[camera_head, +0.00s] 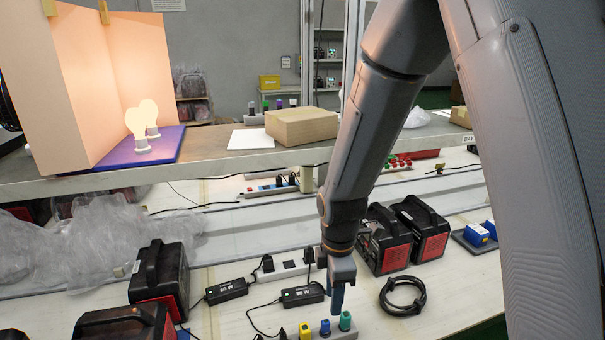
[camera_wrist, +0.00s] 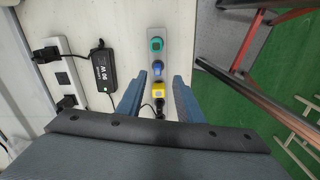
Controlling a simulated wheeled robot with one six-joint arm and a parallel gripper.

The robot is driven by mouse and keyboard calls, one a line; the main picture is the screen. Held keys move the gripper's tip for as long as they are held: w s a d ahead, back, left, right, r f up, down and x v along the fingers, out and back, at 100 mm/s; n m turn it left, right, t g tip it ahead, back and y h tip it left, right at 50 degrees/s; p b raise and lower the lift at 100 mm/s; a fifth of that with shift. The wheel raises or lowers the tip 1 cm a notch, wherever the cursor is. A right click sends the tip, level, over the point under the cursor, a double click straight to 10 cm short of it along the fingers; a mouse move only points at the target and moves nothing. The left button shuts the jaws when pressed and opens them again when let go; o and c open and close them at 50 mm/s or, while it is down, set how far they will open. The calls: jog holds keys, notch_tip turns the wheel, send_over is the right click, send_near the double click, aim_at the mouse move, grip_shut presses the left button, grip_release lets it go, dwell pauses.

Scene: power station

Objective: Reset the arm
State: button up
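My gripper (camera_head: 337,302) points down over the lower middle of the bench in the head view. In the wrist view my gripper (camera_wrist: 157,84) is open, with its two blue-grey fingers apart and nothing held between them. A grey strip (camera_wrist: 157,32) lies below, carrying a green plug (camera_wrist: 156,44), a blue plug (camera_wrist: 157,67) and a yellow plug (camera_wrist: 160,90). The yellow plug appears between the fingers in the wrist view; I cannot tell how far below them it is. The same green (camera_head: 345,321), blue (camera_head: 325,328) and yellow (camera_head: 305,331) plugs show in the head view.
Black adapters (camera_head: 302,295) and a white power strip (camera_head: 284,270) lie left of my gripper. A coiled black cable (camera_head: 403,296) and red-black power units (camera_head: 418,232) are to the right. Above, a shelf (camera_head: 230,163) holds lit bulbs (camera_head: 137,128) and a cardboard box (camera_head: 301,126).

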jog(key=s+d+r+m+b, duration=0.2)
jog(key=d+m, duration=0.3)
jog(key=m, duration=0.4)
jog(key=s+d+r+m+t+b, duration=0.1)
jog(key=s+d+m, duration=0.4)
jog(key=m, duration=0.5)
notch_tip(320, 180, up, 2)
jog(key=shift+s+d+b, duration=0.15)
jog(key=shift+d+b, duration=0.35)
jog(key=shift+d, duration=0.15)
